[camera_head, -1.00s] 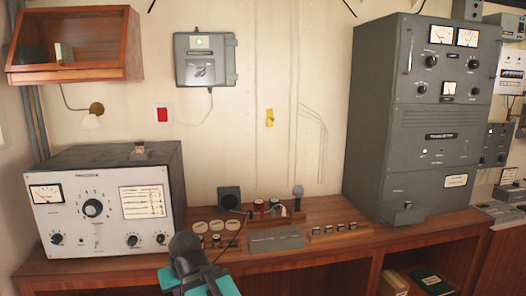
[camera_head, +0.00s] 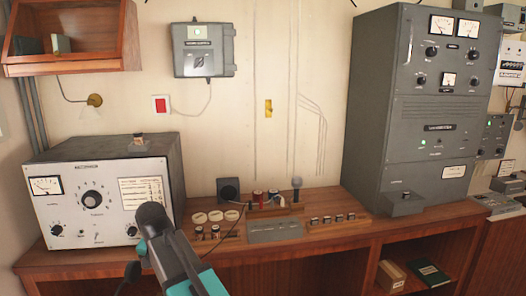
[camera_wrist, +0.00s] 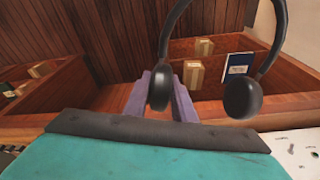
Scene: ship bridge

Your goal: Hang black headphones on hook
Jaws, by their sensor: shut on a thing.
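The black headphones (camera_wrist: 242,98) hang in my gripper (camera_wrist: 162,95) in the wrist view. One ear cup is between the two purple-grey fingers, and the other cup is free to the right. The headband runs up out of the frame. In the head view, a dark ear cup (camera_head: 152,217) shows at the end of my teal gripper, in front of the grey radio unit; my gripper's fingers are hidden there. A small yellow fitting (camera_head: 268,107), which looks like the hook, is on the cream wall, up and right of the headphones and apart from them.
The grey radio unit (camera_head: 93,198) stands left on the wooden desk (camera_head: 330,240). A tall transmitter cabinet (camera_head: 425,110) stands right. Small gauges and a grey box (camera_head: 275,229) lie between. A wooden shelf (camera_head: 110,42) hangs upper left. The wall around the yellow fitting is mostly clear.

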